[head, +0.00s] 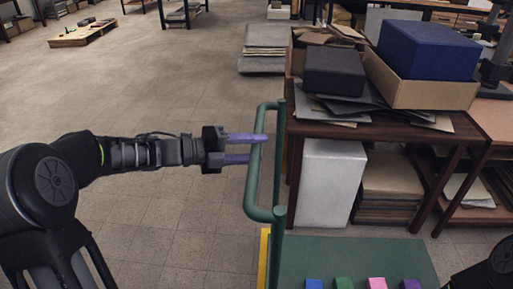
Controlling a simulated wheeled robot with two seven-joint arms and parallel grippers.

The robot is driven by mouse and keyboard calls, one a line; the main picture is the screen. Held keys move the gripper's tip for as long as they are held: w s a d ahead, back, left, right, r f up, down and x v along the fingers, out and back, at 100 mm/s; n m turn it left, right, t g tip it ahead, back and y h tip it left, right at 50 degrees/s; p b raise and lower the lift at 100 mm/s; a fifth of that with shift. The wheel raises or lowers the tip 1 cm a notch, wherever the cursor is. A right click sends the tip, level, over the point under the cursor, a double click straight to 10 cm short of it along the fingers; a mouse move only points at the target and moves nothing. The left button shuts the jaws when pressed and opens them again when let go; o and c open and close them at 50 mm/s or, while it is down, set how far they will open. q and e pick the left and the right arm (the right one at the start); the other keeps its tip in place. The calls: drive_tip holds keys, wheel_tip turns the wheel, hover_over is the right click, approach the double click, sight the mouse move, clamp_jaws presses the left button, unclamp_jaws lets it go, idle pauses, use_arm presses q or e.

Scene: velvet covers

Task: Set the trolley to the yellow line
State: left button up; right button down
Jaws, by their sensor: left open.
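The trolley's green tube handle (251,190) stands upright at the middle of the head view. Its flat green deck (345,257) is at the bottom, cut off by the frame edge. A yellow strip (263,262), which looks like the yellow line, shows along the deck's left side; its far part is hidden or out of frame. My left gripper (257,148) is open, with its purple fingers at the handle's left bar. The upper finger overlaps the bar and the lower one reaches its edge; I cannot tell whether they touch. My right gripper is out of view.
Blue (314,284), green (344,284), pink (377,283) and purple (411,284) blocks sit on the deck. A dark wooden table (400,131) loaded with boxes stands right behind the trolley. The floor (140,80) at left is open; a low pallet (82,36) lies far back.

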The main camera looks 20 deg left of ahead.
use_arm(q)
drive_tip(key=v, duration=0.7)
idle(0.4)
